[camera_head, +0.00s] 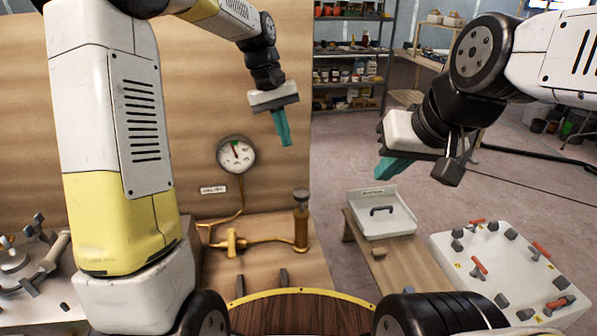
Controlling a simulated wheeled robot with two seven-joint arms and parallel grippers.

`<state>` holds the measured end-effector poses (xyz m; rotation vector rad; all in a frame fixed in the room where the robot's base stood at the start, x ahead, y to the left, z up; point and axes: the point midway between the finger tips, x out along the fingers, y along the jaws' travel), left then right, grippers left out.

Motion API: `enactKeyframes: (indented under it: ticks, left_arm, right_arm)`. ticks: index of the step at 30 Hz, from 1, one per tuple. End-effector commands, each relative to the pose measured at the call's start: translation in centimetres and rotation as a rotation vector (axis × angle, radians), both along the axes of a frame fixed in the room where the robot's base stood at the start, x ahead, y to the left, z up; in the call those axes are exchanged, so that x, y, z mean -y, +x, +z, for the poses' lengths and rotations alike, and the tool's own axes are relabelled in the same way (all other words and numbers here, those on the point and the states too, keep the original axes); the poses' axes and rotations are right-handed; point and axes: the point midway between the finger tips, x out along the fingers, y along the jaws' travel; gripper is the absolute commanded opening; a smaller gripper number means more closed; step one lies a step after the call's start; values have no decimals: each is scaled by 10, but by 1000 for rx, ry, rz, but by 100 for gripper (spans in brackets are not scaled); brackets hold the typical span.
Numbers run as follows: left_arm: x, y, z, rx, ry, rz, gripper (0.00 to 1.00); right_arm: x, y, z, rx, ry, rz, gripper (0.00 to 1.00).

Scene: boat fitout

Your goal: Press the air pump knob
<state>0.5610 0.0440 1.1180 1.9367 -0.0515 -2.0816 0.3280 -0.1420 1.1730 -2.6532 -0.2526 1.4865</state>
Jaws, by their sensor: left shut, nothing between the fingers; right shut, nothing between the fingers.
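The air pump is a brass cylinder (301,228) standing upright on a wooden board, with a dark round knob (301,193) on its top. A brass pipe with a valve (232,241) runs left from it, and a round white gauge (236,154) is on the wooden panel above. My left gripper (283,128) has teal fingers that are shut and empty. It points down in front of the panel, above the knob in the picture and apart from it. My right gripper (392,168) is shut and empty, up and to the right of the pump, pointing left and down.
A white tray with a dark handle (382,222) sits on a wooden bench right of the pump. A white panel with red-handled clamps (478,266) is further right. Metal parts (28,262) lie at the left. Shelves (349,54) stand behind.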

Motion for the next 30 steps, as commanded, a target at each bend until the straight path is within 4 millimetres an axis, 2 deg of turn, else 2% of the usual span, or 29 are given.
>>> enactKeyframes:
  ticks: [4,8,21,24,30]
  left_arm:
    - [1,0,-3,0,0,0,0]
    - [4,-1,-16,-2,1,-1,0]
    - [25,-6,-103,-3,0,-2,0]
    - [29,-7,-118,-2,1,-2,0]
    - [33,-7,-134,0,1,-1,0]
  right_arm:
    - [0,0,0,0,0,0,0]
    - [0,0,0,0,0,0,0]
    - [0,0,0,0,0,0,0]
    - [0,0,0,0,0,0,0]
    - [0,0,0,0,0,0,0]
